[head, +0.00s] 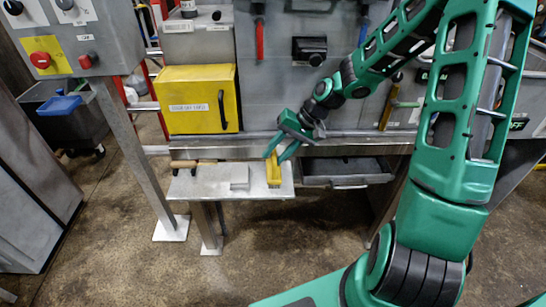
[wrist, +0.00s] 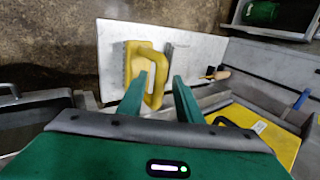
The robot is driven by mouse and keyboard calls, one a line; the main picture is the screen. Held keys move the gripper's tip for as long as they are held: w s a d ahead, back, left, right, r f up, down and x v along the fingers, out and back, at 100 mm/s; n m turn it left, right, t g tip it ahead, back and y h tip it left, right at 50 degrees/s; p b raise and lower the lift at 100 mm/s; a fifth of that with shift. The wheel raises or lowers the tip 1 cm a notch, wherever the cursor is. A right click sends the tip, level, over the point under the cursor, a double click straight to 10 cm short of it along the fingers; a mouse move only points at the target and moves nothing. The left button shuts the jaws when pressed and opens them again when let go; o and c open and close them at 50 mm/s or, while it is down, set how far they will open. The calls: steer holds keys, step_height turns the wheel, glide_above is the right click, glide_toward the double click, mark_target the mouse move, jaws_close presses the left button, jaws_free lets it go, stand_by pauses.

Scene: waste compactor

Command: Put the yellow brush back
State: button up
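The yellow brush (head: 273,173) lies on the right part of a small light-grey shelf (head: 206,189). In the wrist view the brush (wrist: 165,75) shows a block-shaped body and a looped handle. My gripper (head: 281,151) is just above it, pointing down. In the wrist view my gripper (wrist: 160,85) has its fingers apart. The left finger overlaps the gap between body and handle, and the right finger is beyond the handle's other side. The handle appears between them, with a gap to the right finger. Whether the left finger touches it cannot be told.
A flat grey block (head: 239,178) and wooden-handled tools (head: 190,163) lie on the shelf. A yellow box (head: 197,99) with a black handle is above it. A dark open drawer or tray (head: 345,171) is to its right. A control box (head: 73,38) on a post stands left.

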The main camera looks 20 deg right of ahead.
steer(key=v, duration=1.1)
steer(key=s+d+r+m+h, duration=0.1)
steer(key=s+d+r+h, duration=0.1)
steer(key=s, duration=0.7)
steer(key=s+d+r+g+h, duration=0.1)
steer(key=s+d, duration=0.4)
steer(key=s, duration=0.5)
steer(key=s+d+r+m+g+h, duration=0.1)
steer(key=s+d+r+h, duration=0.1)
steer(key=s, duration=0.7)
steer(key=shift+s+d+r+m+h, duration=0.35)
steer(key=shift+d+h, duration=0.25)
steer(key=shift+d, duration=0.4)
steer(key=shift+w+f, duration=0.3)
steer(key=shift+w, duration=0.25)
steer(key=shift+d, duration=0.1)
